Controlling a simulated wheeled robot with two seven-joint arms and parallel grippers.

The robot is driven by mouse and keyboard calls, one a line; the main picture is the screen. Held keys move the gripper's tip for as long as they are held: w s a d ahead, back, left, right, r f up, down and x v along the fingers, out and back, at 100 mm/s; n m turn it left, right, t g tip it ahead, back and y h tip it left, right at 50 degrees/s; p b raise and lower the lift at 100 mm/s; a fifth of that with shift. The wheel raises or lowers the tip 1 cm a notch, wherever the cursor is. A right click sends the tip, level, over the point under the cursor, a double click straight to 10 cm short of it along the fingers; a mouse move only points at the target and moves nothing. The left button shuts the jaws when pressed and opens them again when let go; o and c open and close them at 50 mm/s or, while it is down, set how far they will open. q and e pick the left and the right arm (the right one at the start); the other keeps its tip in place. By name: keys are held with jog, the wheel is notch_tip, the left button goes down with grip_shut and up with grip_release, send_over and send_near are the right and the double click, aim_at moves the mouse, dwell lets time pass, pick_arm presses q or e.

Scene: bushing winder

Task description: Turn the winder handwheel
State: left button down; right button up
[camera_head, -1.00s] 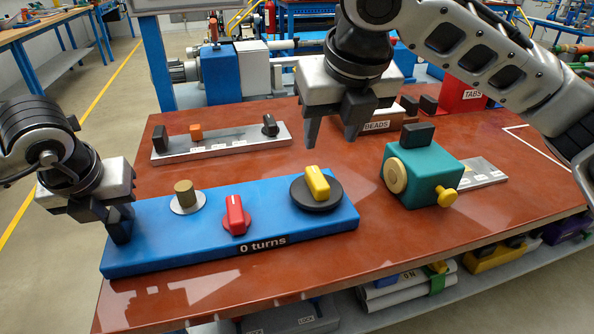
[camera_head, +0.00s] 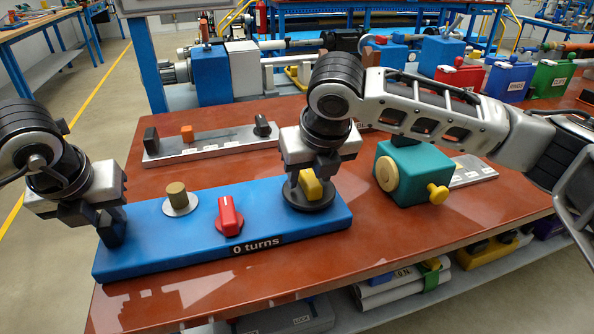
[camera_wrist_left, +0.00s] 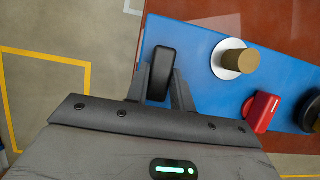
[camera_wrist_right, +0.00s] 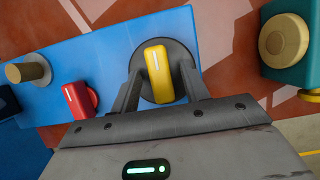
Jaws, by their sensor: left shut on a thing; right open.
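The blue winder base (camera_head: 150,248) lies on the red-brown table, and its label reads "0 turns". At its right end is a black handwheel disc (camera_head: 322,203) with a yellow grip (camera_head: 311,186) on top. My right gripper (camera_wrist_right: 157,90) is open, with its fingers on either side of the yellow grip and over the black disc. My left gripper (camera_head: 112,232) is shut on a dark upright block (camera_wrist_left: 160,75) at the base's left end. A red knob (camera_head: 229,216) and a brass-coloured post (camera_head: 177,194) stand between the two grippers.
A teal box (camera_head: 410,172) with a cream disc and yellow knob stands right of the base. A grey strip (camera_head: 215,145) with small blocks lies behind it. My right arm crosses above the table's right side. The table's front edge runs close to the base.

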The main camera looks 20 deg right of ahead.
grip_shut()
jog(key=c, duration=1)
grip_release()
